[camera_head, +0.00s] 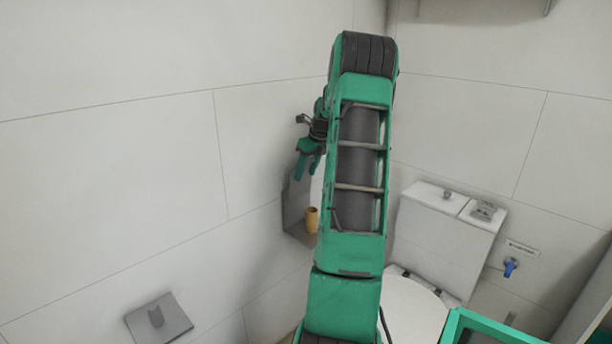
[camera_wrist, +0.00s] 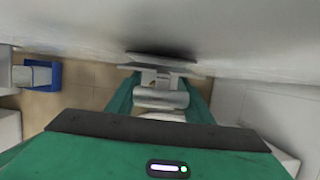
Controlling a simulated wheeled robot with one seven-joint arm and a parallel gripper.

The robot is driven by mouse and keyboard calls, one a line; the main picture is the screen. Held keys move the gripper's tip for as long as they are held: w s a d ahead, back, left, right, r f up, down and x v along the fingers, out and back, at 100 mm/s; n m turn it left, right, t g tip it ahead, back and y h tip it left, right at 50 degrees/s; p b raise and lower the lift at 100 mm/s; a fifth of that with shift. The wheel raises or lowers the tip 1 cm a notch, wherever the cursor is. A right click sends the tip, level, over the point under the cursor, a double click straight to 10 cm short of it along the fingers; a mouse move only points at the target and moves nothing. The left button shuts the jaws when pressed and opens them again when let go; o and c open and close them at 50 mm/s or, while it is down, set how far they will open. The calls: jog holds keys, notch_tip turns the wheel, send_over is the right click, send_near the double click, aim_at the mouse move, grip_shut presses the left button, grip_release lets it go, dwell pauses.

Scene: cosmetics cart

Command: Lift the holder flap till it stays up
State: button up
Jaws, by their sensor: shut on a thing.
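The holder is a grey metal wall fitting with a flat flap (camera_wrist: 162,62) and a pale cylinder (camera_wrist: 160,98) below it in the wrist view. My gripper (camera_wrist: 160,104) points down along the wall, with its green fingers on both sides of the fitting. It is shut on the flap, though the exact contact is hard to see. In the head view my gripper (camera_head: 308,170) is small, left of my raised arm, close to the left wall. The holder cannot be told apart there.
A white toilet (camera_head: 437,235) stands right of my arm. A grey plate (camera_head: 160,320) is on the left wall. A blue bin (camera_wrist: 42,75) stands on the tan floor.

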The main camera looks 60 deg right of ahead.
jog(key=shift+w+a+r, duration=0.1)
jog(key=shift+w+r, duration=0.25)
jog(key=shift+w, duration=0.4)
jog(key=o, duration=1.5)
jog(key=shift+s+f, duration=0.15)
jog(key=shift+s, duration=0.05)
jog(key=shift+s, duration=0.1)
jog(key=v, duration=1)
jog(key=shift+r, duration=0.35)
